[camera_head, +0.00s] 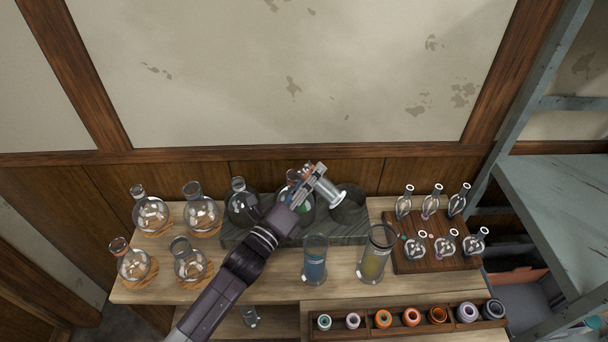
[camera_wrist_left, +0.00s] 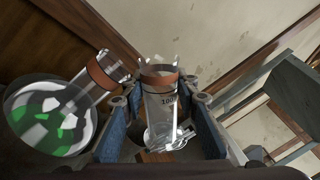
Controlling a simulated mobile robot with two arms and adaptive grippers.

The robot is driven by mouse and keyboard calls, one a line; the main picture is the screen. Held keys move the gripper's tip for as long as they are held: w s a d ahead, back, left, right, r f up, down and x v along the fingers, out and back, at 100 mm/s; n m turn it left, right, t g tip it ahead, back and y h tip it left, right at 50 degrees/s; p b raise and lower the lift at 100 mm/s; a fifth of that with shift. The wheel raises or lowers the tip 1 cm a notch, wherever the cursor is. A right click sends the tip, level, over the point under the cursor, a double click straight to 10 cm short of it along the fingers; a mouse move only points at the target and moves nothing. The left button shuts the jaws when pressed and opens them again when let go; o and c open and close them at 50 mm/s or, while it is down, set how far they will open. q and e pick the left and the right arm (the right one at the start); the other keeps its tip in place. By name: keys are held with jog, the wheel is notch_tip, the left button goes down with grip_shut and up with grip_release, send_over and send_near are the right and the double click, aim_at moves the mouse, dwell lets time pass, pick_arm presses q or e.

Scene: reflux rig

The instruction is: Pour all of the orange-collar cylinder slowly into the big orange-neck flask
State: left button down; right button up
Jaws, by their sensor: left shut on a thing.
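My left gripper (camera_head: 308,187) is shut on the orange-collar cylinder (camera_head: 328,190) above the stone block. The cylinder is clear glass, tilted, its collared end toward the upper left in the head view. In the left wrist view, the cylinder (camera_wrist_left: 160,105) sits between the blue finger pads (camera_wrist_left: 160,120); no coloured liquid shows in it. The big orange-neck flask (camera_wrist_left: 58,108) is left of it in that view, with green liquid inside. In the head view the flask (camera_head: 306,212) is partly hidden by my gripper. No stream shows between them. My right gripper is not in view.
The grey stone block (camera_head: 350,236) also bears dark round vessels. A blue-filled cylinder (camera_head: 315,260) and a yellow-filled one (camera_head: 375,256) stand close in front. Round flasks stand left, small flasks on a wooden board (camera_head: 440,262) right. A rack of rings (camera_head: 405,324) lies in front.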

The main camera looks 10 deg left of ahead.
pick_arm(q)
jog(key=shift+w+r+n, duration=0.15)
jog(key=shift+r+n, duration=0.05)
jog(key=shift+n, duration=0.8)
jog(key=shift+s, duration=0.3)
jog(key=s+a+n+t+y+b, duration=0.1)
jog(key=s+a+n+y, duration=0.2)
jog(key=s, duration=0.7)
jog(key=s+a+t+y+b, duration=0.1)
jog(key=s+a+y+b, duration=0.3)
jog(key=s, duration=0.6)
jog(key=w+d+m+h+p, duration=0.1)
jog(key=w+d+h, duration=0.1)
jog(key=w, duration=0.4)
jog(key=w+d+m+g+h+p, duration=0.1)
jog(key=w+d+h+p, duration=0.1)
jog(key=w, duration=0.5)
jog(key=w+d+m+h+p, duration=0.1)
jog(key=w+d+h, duration=0.1)
jog(key=w, duration=0.5)
jog(key=shift+w+d+r+g+h, duration=0.15)
jog(key=shift+d+g+h, duration=0.15)
jog(key=shift+d+h, duration=0.15)
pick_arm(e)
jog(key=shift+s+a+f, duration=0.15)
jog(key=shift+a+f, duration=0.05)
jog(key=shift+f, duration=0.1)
